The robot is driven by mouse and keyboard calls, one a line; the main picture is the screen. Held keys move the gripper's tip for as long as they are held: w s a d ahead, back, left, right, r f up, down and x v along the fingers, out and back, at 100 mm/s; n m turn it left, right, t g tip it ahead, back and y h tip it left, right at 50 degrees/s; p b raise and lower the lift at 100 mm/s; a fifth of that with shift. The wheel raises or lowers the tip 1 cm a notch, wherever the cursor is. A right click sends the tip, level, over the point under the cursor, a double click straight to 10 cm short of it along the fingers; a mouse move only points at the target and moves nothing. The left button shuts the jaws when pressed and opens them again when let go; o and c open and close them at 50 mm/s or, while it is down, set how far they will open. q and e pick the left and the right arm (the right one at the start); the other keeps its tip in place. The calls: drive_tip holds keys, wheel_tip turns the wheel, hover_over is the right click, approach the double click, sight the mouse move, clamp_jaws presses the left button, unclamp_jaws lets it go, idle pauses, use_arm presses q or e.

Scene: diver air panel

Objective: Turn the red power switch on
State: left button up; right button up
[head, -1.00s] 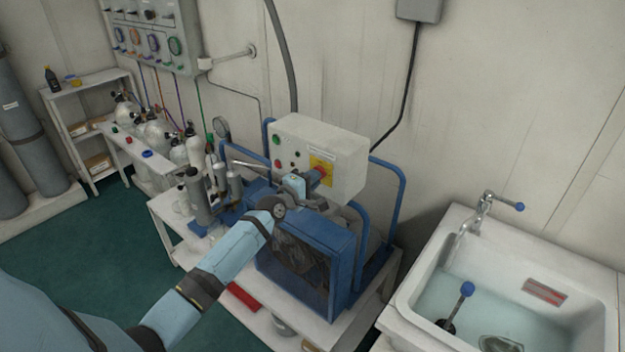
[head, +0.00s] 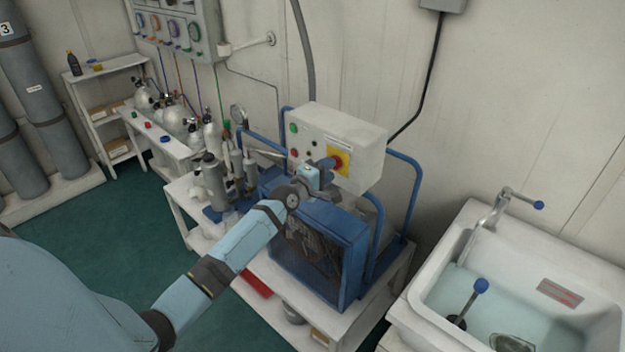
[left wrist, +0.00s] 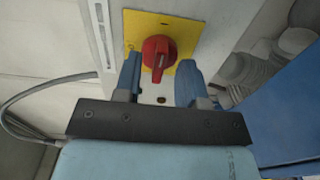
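The red power switch (head: 337,161) is a rotary knob on a yellow plate (head: 341,172) on the front of a white control box (head: 362,151). In the left wrist view the red knob (left wrist: 158,55) sits between the tips of my left gripper (left wrist: 158,78), its handle slightly tilted from upright. The two blue fingers stand apart on either side of the knob, with gaps visible, so the gripper is open. In the head view my left gripper (head: 326,165) is at the box front, partly covering the plate. My right gripper is not in view.
The box stands above a blue-framed compressor (head: 318,250) on a white bench. A sink (head: 520,275) with a tap is at the right. Gas cylinders (head: 210,180) stand left of the compressor. A grey cable (left wrist: 40,85) runs at left in the wrist view.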

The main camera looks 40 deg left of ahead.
use_arm(q)
drive_tip(key=s+a+b, duration=0.1)
drive_tip(key=s, duration=1.2)
